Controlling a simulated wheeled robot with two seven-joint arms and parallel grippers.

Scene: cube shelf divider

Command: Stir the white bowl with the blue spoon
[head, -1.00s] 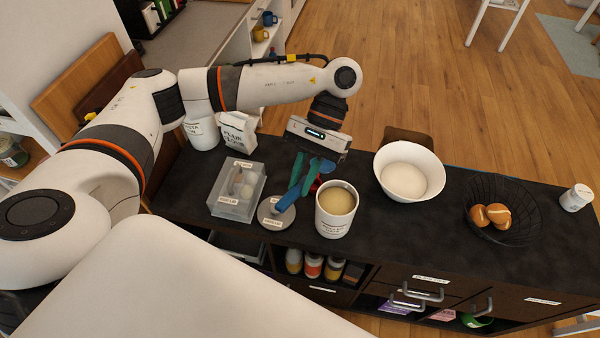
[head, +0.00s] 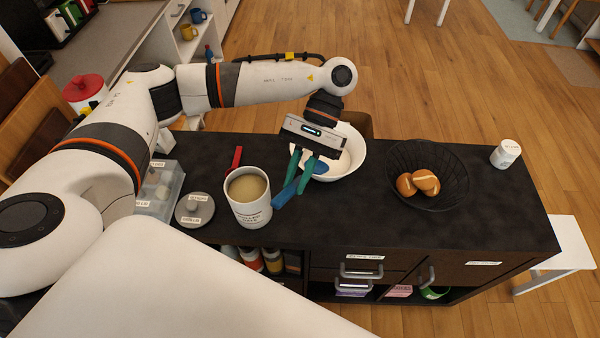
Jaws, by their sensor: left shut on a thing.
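The white bowl (head: 354,150) stands on the dark counter top, with its left part hidden behind my left gripper (head: 299,178). The gripper's green fingers point down at the bowl's front left side. They are shut on the blue spoon (head: 284,195), which is tilted. One blue end sticks out to the lower left, and the other shows to the right of the fingers, in front of the bowl's inside. I cannot tell whether the spoon touches the bowl. My right gripper is not in view.
A canister (head: 262,212) with tan contents stands left of the spoon, near a grey lid (head: 195,212) and a clear box (head: 172,190). A red object (head: 237,158) lies behind it. A black wire basket (head: 450,198) with bread rolls (head: 426,182) and a white jar (head: 505,154) stand right.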

